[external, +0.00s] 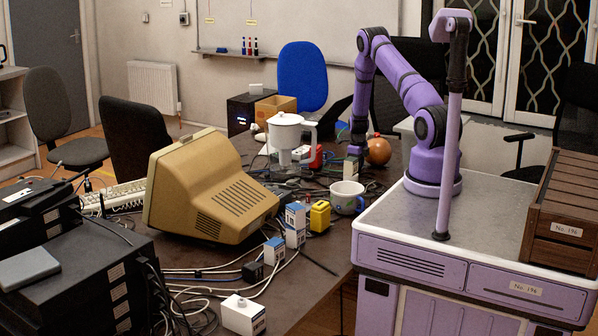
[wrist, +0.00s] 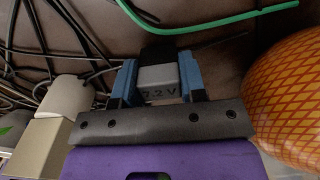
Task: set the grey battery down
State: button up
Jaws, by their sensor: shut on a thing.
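The grey battery (wrist: 158,82), marked with a voltage label and dark at its far end, sits between the two blue fingers of my gripper (wrist: 157,62) in the wrist view. The fingers press on its left and right sides. In the external view my gripper (external: 357,138) points down over the far right part of the cluttered table (external: 318,282), just left of an orange ball. The battery is too small and hidden to make out there. I cannot tell whether its underside touches the table.
The orange patterned ball (wrist: 290,88) is close on the right; it also shows in the external view (external: 378,151). A green cable (wrist: 215,24) runs beyond the battery. Black cables (wrist: 60,45) and pale blocks crowd the left. A white mug (external: 346,197) stands nearer the table edge.

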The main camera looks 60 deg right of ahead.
jog(key=shift+f, duration=0.2)
jog(key=o, duration=1)
jog(key=shift+c, duration=0.2)
notch_tip(320, 180, up, 12)
jog(key=s+a+r+n+t, duration=0.1)
jog(key=a+r+n, duration=0.7)
jog(key=a+r, duration=0.55)
jog(key=s+a+r+n+t, duration=0.1)
jog(key=a+r+n+t, duration=0.1)
jog(key=a+r+n, duration=1.15)
jog(key=s+a+r+n, duration=0.4)
jog(key=s+a+r, duration=0.2)
jog(key=s+r, duration=0.5)
jog(key=s+a+r+n+t, duration=0.2)
jog(key=s+a+n, duration=0.5)
jog(key=s+n, duration=0.3)
jog(key=s, duration=0.3)
jog(key=shift+r, duration=0.2)
